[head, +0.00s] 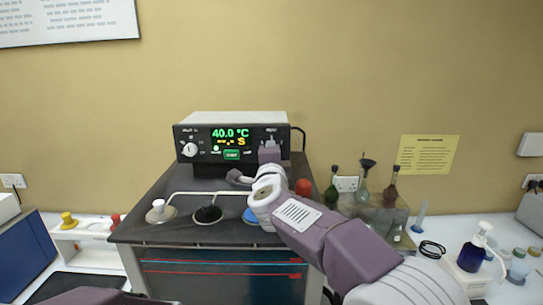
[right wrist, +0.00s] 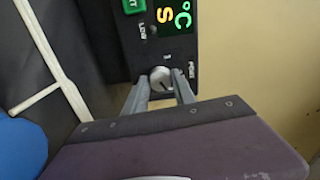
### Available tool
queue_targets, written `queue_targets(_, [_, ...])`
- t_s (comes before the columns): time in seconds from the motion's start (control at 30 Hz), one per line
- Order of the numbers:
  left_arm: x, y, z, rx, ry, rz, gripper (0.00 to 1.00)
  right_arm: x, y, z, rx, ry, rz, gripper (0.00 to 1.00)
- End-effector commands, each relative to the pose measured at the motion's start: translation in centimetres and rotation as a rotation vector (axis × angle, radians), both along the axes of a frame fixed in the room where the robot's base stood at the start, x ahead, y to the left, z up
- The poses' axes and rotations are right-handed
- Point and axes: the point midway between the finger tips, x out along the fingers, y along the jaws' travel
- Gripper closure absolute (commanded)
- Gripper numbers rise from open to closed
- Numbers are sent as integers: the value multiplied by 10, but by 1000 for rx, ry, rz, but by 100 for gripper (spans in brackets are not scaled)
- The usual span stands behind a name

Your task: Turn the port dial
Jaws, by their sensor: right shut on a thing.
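The port dial (right wrist: 161,76) is a small round silver knob with a dark pointer line, on the black front panel of the instrument (head: 202,157). My right gripper (right wrist: 160,88) is shut on it, with one grey finger on each side of the knob in the right wrist view. In the head view my right gripper (head: 270,144) reaches the right end of the panel and hides most of the dial. The display (head: 230,133) reads 40.0 °C in green with a yellow S below. My left gripper is not in view.
A white knob (head: 190,149) is at the panel's left. The dark bench top (head: 150,227) has several ports with white, black and blue (right wrist: 20,145) fittings. A red cap (head: 303,187) and bottles (head: 391,187) stand right of my right wrist.

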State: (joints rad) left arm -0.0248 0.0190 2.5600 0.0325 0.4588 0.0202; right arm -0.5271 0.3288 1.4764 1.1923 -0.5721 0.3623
Motion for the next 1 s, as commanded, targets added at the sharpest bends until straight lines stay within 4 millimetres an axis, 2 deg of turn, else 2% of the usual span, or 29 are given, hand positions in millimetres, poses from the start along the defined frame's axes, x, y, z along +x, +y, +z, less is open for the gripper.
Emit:
queue_targets(0.3, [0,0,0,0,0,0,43,0,0,2,2,-4,0,100])
queue_targets(0.33, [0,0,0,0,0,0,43,0,0,2,1,-4,0,63])
queue_targets(0.4, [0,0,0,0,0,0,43,0,0,2,1,-4,0,47])
queue_targets(0.73, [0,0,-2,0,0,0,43,-3,0,0,1,-2,1,47])
queue_targets(0.83, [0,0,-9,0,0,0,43,-19,1,-1,3,-2,3,47])
queue_targets(1.0, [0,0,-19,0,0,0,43,-58,1,-2,3,-3,4,47])
